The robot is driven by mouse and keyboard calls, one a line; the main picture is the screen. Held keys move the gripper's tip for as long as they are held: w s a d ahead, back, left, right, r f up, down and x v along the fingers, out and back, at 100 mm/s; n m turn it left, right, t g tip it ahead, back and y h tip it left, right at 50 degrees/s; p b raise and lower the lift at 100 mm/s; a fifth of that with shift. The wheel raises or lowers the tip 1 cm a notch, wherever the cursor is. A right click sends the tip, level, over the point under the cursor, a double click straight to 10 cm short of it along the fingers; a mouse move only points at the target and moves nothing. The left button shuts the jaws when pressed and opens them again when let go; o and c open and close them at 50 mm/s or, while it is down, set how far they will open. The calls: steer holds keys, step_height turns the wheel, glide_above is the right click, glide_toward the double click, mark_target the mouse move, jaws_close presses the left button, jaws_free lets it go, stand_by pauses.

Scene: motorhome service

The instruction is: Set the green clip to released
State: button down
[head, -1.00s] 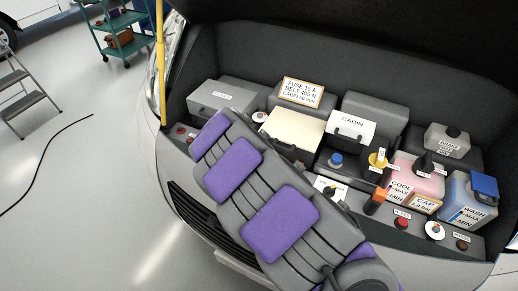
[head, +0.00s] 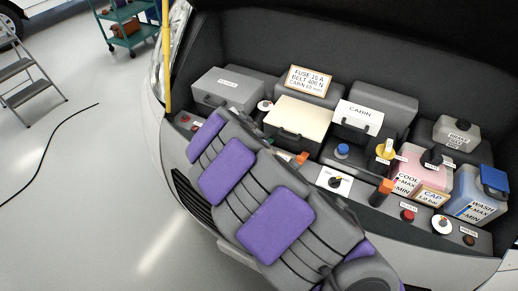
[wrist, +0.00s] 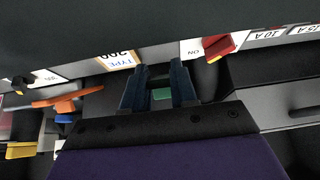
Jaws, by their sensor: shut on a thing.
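In the wrist view the green clip (wrist: 162,94) is a small green piece between the two dark blue fingers of my gripper (wrist: 161,92). The fingers stand on either side of it and are shut on it. Only a small face of the clip shows, so its set position cannot be told. In the head view my purple and grey arm reaches over the front of the compartment and hides both the gripper and the clip.
A red lever (wrist: 216,46) is close right of the fingers. An orange lever (wrist: 68,100) lies to the left. The head view shows a cream box (head: 296,118), a CABIN box (head: 358,118), a pink coolant tank (head: 422,165), a blue-capped wash tank (head: 484,190) and a yellow prop (head: 166,60).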

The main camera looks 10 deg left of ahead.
steer(key=shift+s+f, duration=0.1)
steer(key=shift+f, duration=0.1)
steer(key=c, duration=1.2)
jaws_free()
steer(key=shift+c, duration=0.2)
steer(key=shift+o, duration=0.4)
steer(key=shift+a, duration=0.2)
steer(key=shift+d+r, duration=0.1)
steer(key=shift+d, duration=0.05)
steer(key=shift+r, duration=0.1)
steer(key=p+v, duration=0.3)
steer(key=v, duration=1.4)
